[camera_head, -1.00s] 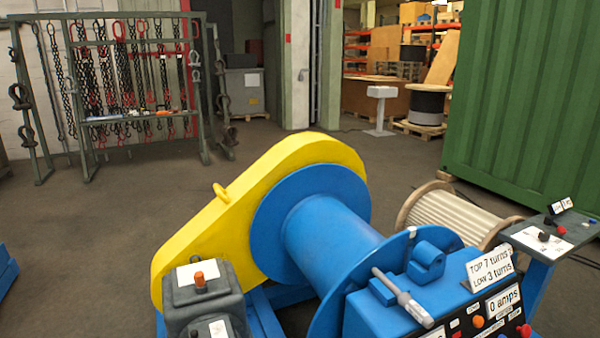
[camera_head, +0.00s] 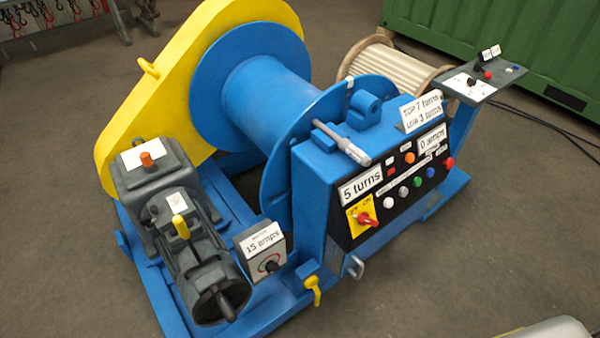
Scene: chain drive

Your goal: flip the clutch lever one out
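A blue winch drum (camera_head: 275,95) with a yellow chain cover (camera_head: 125,100) stands on a blue frame. A grey gearbox (camera_head: 155,185) with an orange knob (camera_head: 147,159) and a grey motor (camera_head: 200,260) sit at its left front. A short yellow lever (camera_head: 180,227) stands on the motor. Another yellow lever (camera_head: 313,290) hangs low at the frame's front edge. No label that I can read tells which one is the clutch lever. Neither of my grippers is in view.
A control panel (camera_head: 400,185) reads "5 turns" and "0 amps" and has a red switch on a yellow plate. A small box (camera_head: 262,252) reads "1.5 amps". A grey console (camera_head: 480,85) and a rope reel (camera_head: 395,75) stand at the right.

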